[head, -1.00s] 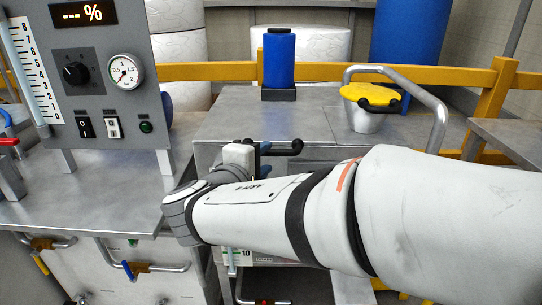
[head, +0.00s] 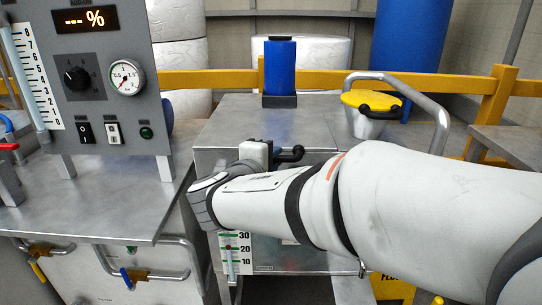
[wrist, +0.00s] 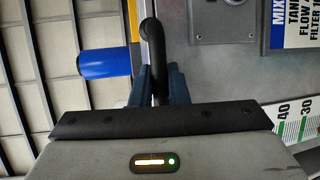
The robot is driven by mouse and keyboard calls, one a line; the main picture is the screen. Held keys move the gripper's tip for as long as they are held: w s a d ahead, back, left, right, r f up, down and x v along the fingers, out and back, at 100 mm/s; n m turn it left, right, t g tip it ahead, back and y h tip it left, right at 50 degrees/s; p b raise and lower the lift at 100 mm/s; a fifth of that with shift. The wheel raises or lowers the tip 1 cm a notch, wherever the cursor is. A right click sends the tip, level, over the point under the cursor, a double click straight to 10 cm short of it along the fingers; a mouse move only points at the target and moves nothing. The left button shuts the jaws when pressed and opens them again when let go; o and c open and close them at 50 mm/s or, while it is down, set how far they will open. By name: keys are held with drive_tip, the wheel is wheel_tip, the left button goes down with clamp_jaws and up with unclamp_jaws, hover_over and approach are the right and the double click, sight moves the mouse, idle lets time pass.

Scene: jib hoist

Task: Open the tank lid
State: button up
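A grey metal tank-like box (head: 222,133) stands in the middle of the head view, with a flat top and a black bar handle (head: 291,154) at its front upper edge. My gripper (head: 268,152) is at that edge, partly hidden by my own wrist. In the wrist view, the black handle (wrist: 158,60) runs between the two blue fingers of my gripper (wrist: 160,88), which sit close on both sides of it. The top looks flat and closed. A yellow lid (head: 370,98) with a black handle covers a small metal funnel behind and to the right.
A blue cylinder (head: 279,68) stands on the box top. A curved metal rail (head: 425,95) rises at the right. A control panel (head: 100,90) with gauge and switches stands on the left bench (head: 90,205). A yellow barrier (head: 200,79) runs behind.

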clamp_jaws()
